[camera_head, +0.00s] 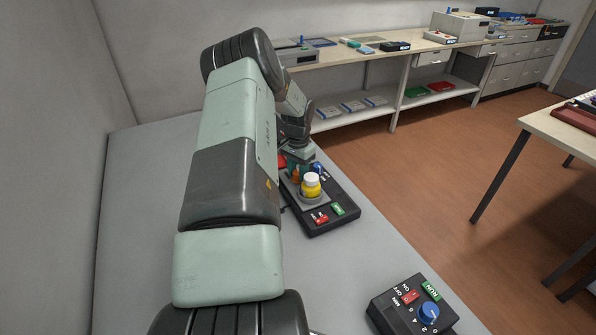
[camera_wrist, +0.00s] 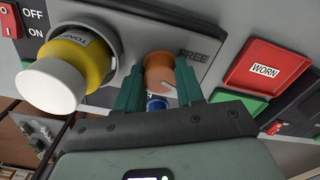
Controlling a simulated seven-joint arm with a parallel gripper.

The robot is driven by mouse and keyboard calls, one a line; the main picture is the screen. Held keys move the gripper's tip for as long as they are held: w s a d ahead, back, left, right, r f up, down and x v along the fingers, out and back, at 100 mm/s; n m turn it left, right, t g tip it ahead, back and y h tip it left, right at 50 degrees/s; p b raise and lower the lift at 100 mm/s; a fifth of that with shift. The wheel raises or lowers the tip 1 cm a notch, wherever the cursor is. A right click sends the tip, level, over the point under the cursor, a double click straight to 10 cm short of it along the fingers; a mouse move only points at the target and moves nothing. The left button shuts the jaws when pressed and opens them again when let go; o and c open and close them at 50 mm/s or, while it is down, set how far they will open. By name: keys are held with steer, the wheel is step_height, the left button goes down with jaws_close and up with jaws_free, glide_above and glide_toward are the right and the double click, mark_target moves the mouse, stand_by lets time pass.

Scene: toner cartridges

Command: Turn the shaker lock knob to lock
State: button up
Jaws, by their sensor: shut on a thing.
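The shaker (camera_head: 325,216) is a dark box on the grey table, with a light top plate. Its lock knob (camera_wrist: 158,68) is orange and stands beside the toner bottle, with the word FREE printed at its right in the wrist view. My gripper (camera_wrist: 160,88) has its two green fingers on either side of the knob, shut on it. In the head view my gripper (camera_head: 297,166) comes down on the knob from behind, and the knob is mostly covered. The yellow toner bottle (camera_head: 311,189) with a white cap sits in the shaker's holder; it also shows in the wrist view (camera_wrist: 84,58).
A blue knob (camera_head: 317,168) lies close behind the bottle. A second control box (camera_head: 410,308) with a blue knob stands at the table's front right. Bare table lies between the two boxes.

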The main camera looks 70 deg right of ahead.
mark_target(297, 172)
steer(key=m, duration=0.4)
steer(key=shift+w+m, duration=0.1)
steer(key=shift+m, duration=0.3)
stand_by(0.4)
steer(key=o, duration=1)
steer(key=shift+o, duration=0.2)
step_height(297, 172, up, 11)
steer(key=shift+f, duration=0.1)
